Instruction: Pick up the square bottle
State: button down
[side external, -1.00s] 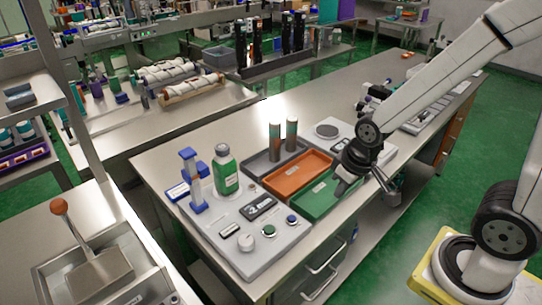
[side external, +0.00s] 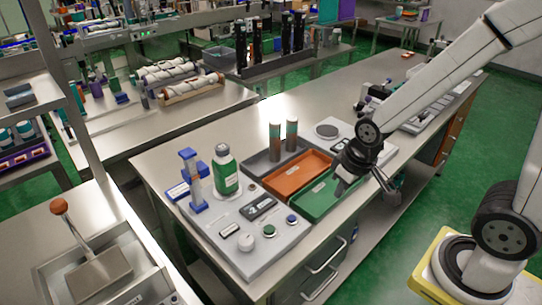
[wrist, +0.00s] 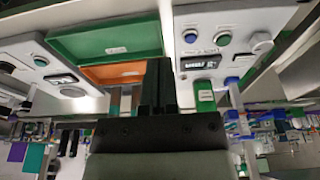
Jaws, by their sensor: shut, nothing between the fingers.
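The square bottle is green with a pale label and a whitish cap (side external: 226,172). It stands upright on the grey control panel, beside a blue stand, at the left of the workbench. In the wrist view the bottle (wrist: 205,98) shows to the right of my fingers. My gripper (side external: 343,186) is over the right end of the green tray, well to the right of the bottle and apart from it. In the wrist view my gripper (wrist: 158,68) is shut and empty, its dark fingers side by side.
The green tray (side external: 306,212), orange tray (side external: 279,192) and a grey tray (side external: 257,171) lie between my gripper and the bottle. Two tall cylinders (side external: 291,135) stand at the grey tray. The blue stand (side external: 194,182) is close to the bottle's left.

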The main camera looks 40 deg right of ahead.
dwell(0.4)
jog(key=shift+c, duration=1.9)
grip_release()
notch_tip(320, 180, up, 2)
jog(key=r+n+t+y, duration=0.1)
jog(key=n+t+y, duration=0.7)
jog(key=y, duration=0.1)
send_over(235, 162)
jog(key=s+d, duration=0.2)
jog(key=shift+a+f, duration=0.2)
jog(key=shift+f, duration=0.05)
jog(key=shift+w, duration=0.1)
jog(key=shift+x, duration=1.25)
